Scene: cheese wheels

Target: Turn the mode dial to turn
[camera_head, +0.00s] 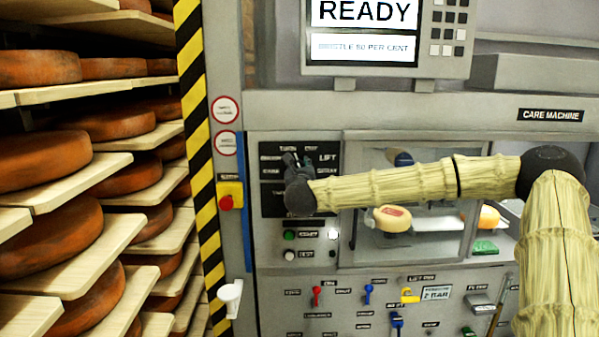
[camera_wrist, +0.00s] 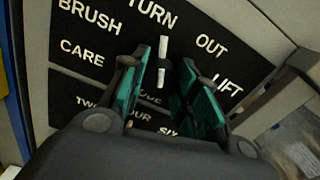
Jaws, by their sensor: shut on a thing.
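The mode dial (camera_wrist: 163,47) is a dark knob with a white pointer mark on a black panel (camera_wrist: 64,100). White words ring it: BRUSH, TURN (camera_wrist: 153,12), OUT, LIFT and CARE. The pointer stands nearly upright in the wrist view, towards the right end of the word TURN. My gripper (camera_wrist: 160,68) has its two green-lined fingers on either side of the dial and is shut on it. In the head view my gripper (camera_head: 292,161) is at the black panel and hides the dial.
A screen (camera_head: 364,28) reading READY is above. A red button on a yellow box (camera_head: 229,196) is left of the panel. Green and white buttons (camera_head: 289,235) are below. A windowed chamber with a cheese (camera_head: 391,218) is right; shelves of cheese wheels (camera_head: 45,160) stand left.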

